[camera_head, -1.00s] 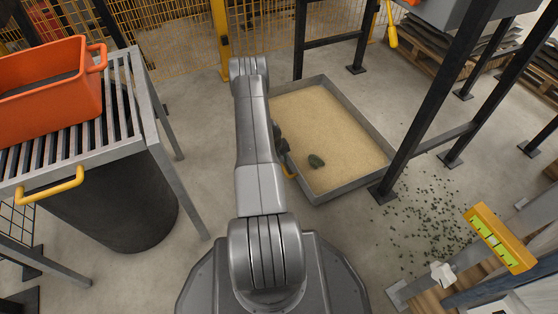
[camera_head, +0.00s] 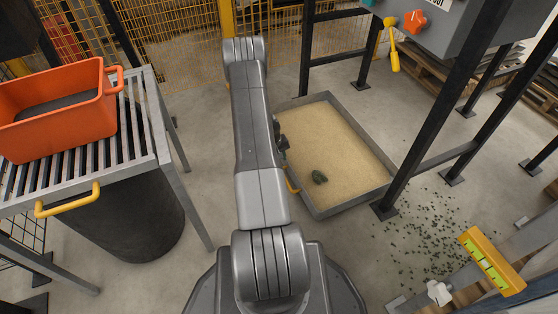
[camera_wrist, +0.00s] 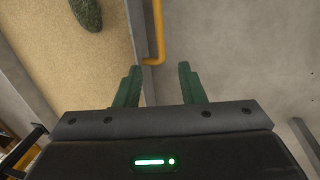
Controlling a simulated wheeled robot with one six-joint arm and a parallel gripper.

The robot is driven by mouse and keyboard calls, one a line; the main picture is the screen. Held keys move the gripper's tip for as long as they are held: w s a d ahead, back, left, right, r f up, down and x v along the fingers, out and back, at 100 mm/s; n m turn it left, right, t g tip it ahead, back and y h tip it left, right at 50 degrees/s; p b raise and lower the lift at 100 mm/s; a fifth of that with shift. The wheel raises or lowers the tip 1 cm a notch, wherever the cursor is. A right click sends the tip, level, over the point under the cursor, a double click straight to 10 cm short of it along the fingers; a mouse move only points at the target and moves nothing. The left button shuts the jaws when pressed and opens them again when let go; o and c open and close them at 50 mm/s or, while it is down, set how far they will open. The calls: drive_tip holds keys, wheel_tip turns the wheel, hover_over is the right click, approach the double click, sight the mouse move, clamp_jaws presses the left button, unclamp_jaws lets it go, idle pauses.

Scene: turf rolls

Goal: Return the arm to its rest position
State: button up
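My arm reaches forward over the floor in the head view, its grey links bent at the elbow. My gripper is mostly hidden behind the arm there. In the wrist view my gripper (camera_wrist: 160,76) shows two green fingers standing apart, with nothing held between them. The edge of a sand tray (camera_wrist: 133,40) and its yellow handle (camera_wrist: 157,35) lie beyond the fingers. A dark green lump (camera_wrist: 87,13) lies on the sand, away from the fingers. The same lump (camera_head: 319,177) shows in the head view.
The sand tray (camera_head: 360,197) stands right of my arm, beside a black-legged frame (camera_head: 430,120). An orange bin (camera_head: 60,125) sits on a slatted table (camera_head: 150,110) at left, above a dark barrel (camera_head: 130,225). Dark crumbs (camera_head: 430,235) litter the floor at right.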

drive_tip(key=shift+f, duration=0.1)
drive_tip(key=d+f+b, duration=0.1)
drive_tip(key=f, duration=0.3)
drive_tip(key=f+b, duration=0.2)
drive_tip(key=f, duration=0.3)
drive_tip(key=w+d+f+b, duration=0.1)
drive_tip(key=f, duration=0.3)
drive_tip(key=shift+d+f+b, duration=0.3)
drive_tip(key=shift+b, duration=0.05)
drive_tip(key=shift+w+d+r, duration=0.1)
drive_tip(key=shift+d, duration=0.3)
